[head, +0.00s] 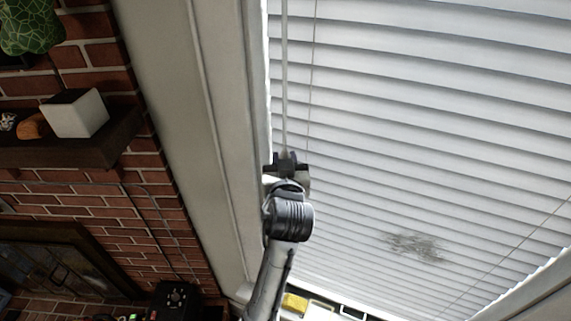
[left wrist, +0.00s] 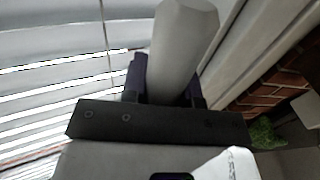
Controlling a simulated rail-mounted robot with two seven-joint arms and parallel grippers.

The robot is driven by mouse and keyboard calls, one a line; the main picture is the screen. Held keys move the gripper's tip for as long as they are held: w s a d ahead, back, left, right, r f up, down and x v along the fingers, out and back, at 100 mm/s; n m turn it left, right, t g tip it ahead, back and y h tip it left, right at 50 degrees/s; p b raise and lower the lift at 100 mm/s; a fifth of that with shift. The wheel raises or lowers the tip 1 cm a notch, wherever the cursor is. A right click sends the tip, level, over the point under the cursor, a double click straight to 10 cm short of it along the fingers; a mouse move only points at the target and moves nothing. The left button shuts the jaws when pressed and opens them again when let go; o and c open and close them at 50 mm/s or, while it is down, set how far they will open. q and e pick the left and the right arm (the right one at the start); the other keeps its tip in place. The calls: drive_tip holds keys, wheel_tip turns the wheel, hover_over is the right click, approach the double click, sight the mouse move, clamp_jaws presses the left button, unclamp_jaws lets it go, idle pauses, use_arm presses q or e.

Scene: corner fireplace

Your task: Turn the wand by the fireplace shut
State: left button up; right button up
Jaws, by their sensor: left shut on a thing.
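The wand (head: 285,85) is a thin pale rod hanging along the left edge of the white window blind (head: 430,120), on the fireplace side. My left gripper (head: 286,160) is at the wand's lower part and shut on it. In the left wrist view the wand (left wrist: 182,45) looks thick and pale between the fingers of my left gripper (left wrist: 165,80). The blind's slats look tilted, with bright gaps between some of them in the left wrist view. The wand's lower end is hidden by the gripper in the head view. My right gripper is not in view.
The white window frame (head: 190,100) stands close left of the gripper. Left of it is the brick fireplace (head: 105,210) with a dark mantel shelf (head: 70,145) holding a white box (head: 75,113). A thin cord (head: 311,70) hangs just right of the wand.

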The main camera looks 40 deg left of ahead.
use_arm(q)
drive_tip(key=shift+g, duration=0.3)
drive_tip(key=o, duration=0.9)
drive_tip(key=shift+w+d+r+b, duration=0.1)
drive_tip(key=shift+d+r+b, duration=1.2)
drive_tip(key=shift+d+r, duration=1.55)
drive_tip(key=shift+d+r+b, duration=1.3)
drive_tip(key=shift+d+r, duration=1.35)
drive_tip(key=shift+d, duration=0.3)
